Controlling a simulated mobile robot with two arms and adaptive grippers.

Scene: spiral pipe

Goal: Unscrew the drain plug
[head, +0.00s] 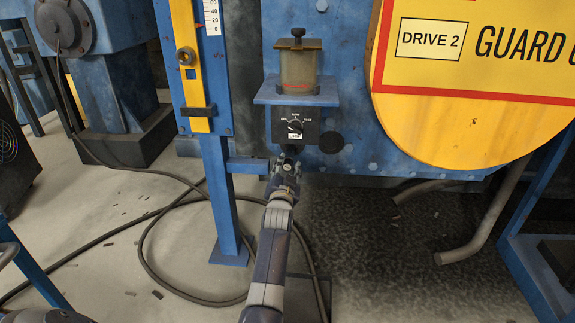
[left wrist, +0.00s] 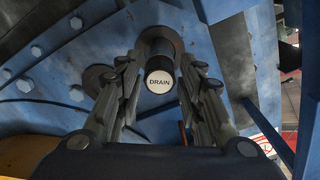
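The drain plug (left wrist: 159,80) shows in the left wrist view as a dark cylinder with a white round end face marked DRAIN. It projects from a dark round flange (left wrist: 174,39) on the blue housing. My left gripper (left wrist: 160,64) is open, with one finger on each side of the plug in the picture. A gap shows on both sides, and I cannot tell how deep the plug sits between the fingers. In the head view my left gripper (head: 287,163) is below the selector dial box, and the plug cannot be made out there. My right gripper is not in view.
A selector dial box (head: 295,126) and an amber reservoir (head: 297,71) are just above my left gripper. A blue post (head: 223,195) stands to the left, and a yellow DRIVE 2 guard (head: 455,120) to the right. Cables (head: 150,262) lie on the floor.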

